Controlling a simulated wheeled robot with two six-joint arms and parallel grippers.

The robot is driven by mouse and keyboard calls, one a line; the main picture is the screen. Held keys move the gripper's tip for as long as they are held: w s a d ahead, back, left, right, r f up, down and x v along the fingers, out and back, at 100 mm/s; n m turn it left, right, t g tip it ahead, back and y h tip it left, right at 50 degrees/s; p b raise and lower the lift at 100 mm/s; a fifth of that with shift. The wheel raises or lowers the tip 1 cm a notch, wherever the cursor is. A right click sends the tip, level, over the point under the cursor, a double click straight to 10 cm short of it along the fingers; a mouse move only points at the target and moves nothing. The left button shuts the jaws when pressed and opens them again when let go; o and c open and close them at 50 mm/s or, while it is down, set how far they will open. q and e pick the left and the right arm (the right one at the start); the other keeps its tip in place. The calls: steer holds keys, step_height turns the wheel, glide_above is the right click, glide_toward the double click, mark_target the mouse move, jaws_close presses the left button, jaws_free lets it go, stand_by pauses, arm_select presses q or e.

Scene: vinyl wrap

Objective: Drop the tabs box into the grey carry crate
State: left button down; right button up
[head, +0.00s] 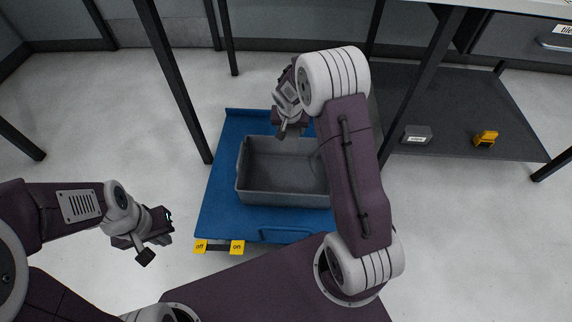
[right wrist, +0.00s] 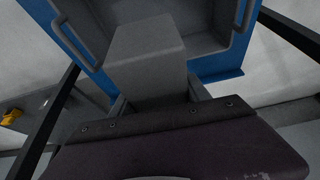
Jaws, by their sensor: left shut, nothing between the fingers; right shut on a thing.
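The grey carry crate (head: 262,191) is open and looks empty where I can see inside. It stands on a blue platform. My right gripper (right wrist: 158,98) is shut on a plain grey box (right wrist: 148,50), seemingly the tabs box; no label shows. In the right wrist view the box overlaps the crate's interior (right wrist: 204,22). In the head view my right gripper (head: 284,122) is over the crate's far side, and my arm hides part of the crate. My left gripper (head: 166,229) is shut and empty, left of the blue platform.
The blue platform (head: 221,205) has yellow "off" and "on" tags (head: 219,246) at its near edge. Dark table legs (head: 172,80) stand close by. A dark low shelf (head: 455,95) at right holds a small labelled grey box (head: 417,134) and a yellow object (head: 486,138).

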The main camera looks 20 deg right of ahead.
mark_target(290, 130)
steer(key=shift+w, duration=0.1)
step_height(290, 130, down, 6)
steer(key=b, duration=0.4)
steer(key=shift+b, duration=0.4)
steer(key=o, duration=1.6)
steer(key=p+v, duration=0.5)
steer(key=v, duration=0.3)
steer(key=shift+r, duration=0.3)
steer(key=shift+s+a+r, duration=0.1)
steer(key=shift+s+r, duration=0.15)
steer(key=shift+s, duration=0.05)
steer(key=shift+f, duration=0.1)
